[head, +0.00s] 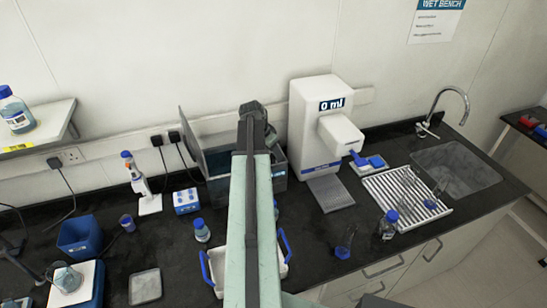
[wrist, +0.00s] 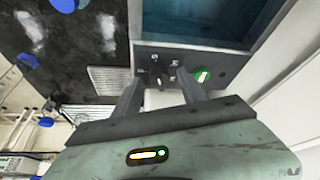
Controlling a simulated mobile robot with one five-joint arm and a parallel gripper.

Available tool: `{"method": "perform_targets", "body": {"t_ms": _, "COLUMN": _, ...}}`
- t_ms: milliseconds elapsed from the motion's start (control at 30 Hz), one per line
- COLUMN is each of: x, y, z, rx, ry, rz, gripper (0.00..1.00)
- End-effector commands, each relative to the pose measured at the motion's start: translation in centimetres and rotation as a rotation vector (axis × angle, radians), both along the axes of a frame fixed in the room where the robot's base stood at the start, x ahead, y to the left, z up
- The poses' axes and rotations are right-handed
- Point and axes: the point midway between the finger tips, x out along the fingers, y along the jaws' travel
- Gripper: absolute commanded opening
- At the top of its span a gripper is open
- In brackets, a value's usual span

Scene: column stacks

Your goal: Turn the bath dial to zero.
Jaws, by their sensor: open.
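The bath (head: 280,172) is a dark grey open box against the back wall, partly hidden behind my arm in the head view. In the wrist view its rim (wrist: 134,20) and blue-green inside show at the top. Its front panel carries a small dark knob, the dial (wrist: 158,72), and a round green part with a white mark (wrist: 202,75). My gripper (wrist: 160,80) is open, its fingers on either side of the dial. I cannot tell if they touch it, nor read its setting. The head view hides my fingers.
A white dispenser (head: 312,120) reading "0 ml" stands right of the bath. A blue-capped bottle (head: 202,232) and a blue-handled white tray (head: 216,262) are near the front. A drain rack (head: 385,190) and sink (head: 455,165) lie to the right.

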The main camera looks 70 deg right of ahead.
Motion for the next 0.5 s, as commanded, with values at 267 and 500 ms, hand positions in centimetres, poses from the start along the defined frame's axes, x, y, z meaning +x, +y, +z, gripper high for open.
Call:
{"method": "perform_targets", "body": {"t_ms": 267, "x": -0.05, "y": 0.00, "z": 0.17, "rx": 0.000, "ry": 0.000, "rz": -0.001, "gripper": 0.15}}
{"method": "perform_targets", "body": {"t_ms": 500, "x": -0.35, "y": 0.03, "z": 0.16, "rx": 0.002, "ry": 0.001, "rz": -0.002, "gripper": 0.00}}
